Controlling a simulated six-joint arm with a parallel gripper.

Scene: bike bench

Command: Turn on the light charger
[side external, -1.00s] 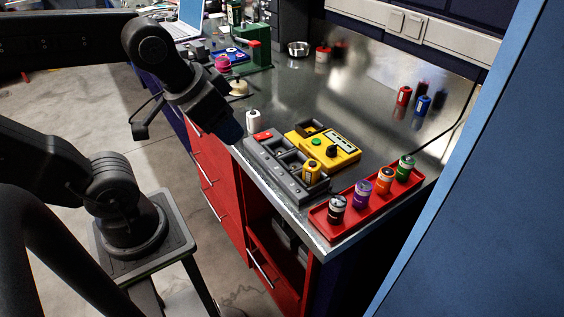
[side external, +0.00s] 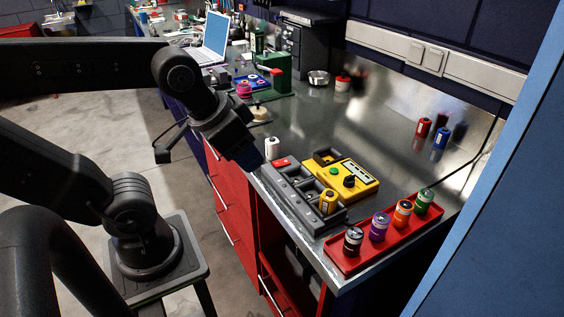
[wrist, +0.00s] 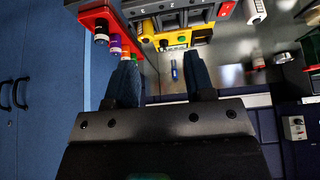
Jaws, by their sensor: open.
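The grey charger (side external: 308,192) lies along the bench's front edge, with a row of slots and a red switch (side external: 282,162) at its far end. A yellow cell (side external: 328,202) stands at its near end. A white cell (side external: 272,148) stands just beyond the switch end. My gripper (side external: 249,160) hangs at the front edge, left of the white cell and apart from the charger. In the wrist view my gripper (wrist: 161,80) is open and empty. The charger (wrist: 172,14) and its red switch (wrist: 228,8) show at the top. Whether the switch is on cannot be told.
A yellow device (side external: 352,181) with a black knob sits behind the charger. A red tray (side external: 385,240) with several coloured cells stands at the near right. A metal bowl (side external: 318,78) is beyond; the mid-bench is clear.

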